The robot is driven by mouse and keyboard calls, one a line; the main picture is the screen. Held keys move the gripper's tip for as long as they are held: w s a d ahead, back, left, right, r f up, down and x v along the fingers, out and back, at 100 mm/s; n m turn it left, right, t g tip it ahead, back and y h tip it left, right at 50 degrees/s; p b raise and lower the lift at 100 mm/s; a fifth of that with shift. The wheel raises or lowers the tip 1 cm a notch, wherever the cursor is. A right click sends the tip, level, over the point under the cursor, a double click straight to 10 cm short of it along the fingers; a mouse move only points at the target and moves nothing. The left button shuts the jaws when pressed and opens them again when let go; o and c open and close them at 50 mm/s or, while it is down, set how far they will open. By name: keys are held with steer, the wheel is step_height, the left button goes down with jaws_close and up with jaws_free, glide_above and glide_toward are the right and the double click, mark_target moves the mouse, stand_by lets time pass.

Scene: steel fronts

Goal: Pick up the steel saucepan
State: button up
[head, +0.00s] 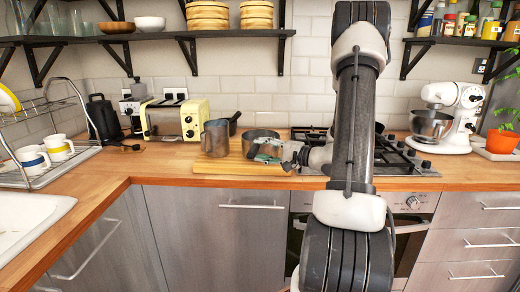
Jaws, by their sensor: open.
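The steel saucepan (258,134) stands on the wooden board (228,168) on the counter. A dark handle (235,118) points up and away at its left and seems to belong to it. My gripper (260,150) comes in from the right and is open. Its fingers are in front of the saucepan's near side and hide part of it. I cannot tell whether they touch it.
A metal jug (215,138) stands on the board just left of the saucepan. A yellow toaster (174,119) and a black kettle (103,117) are further left. The gas hob (398,157) lies right, partly behind my arm. Shelves hang above.

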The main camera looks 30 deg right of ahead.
mark_target(256, 145)
steer(key=x, duration=0.3)
steer(key=shift+w, duration=0.25)
jaws_close()
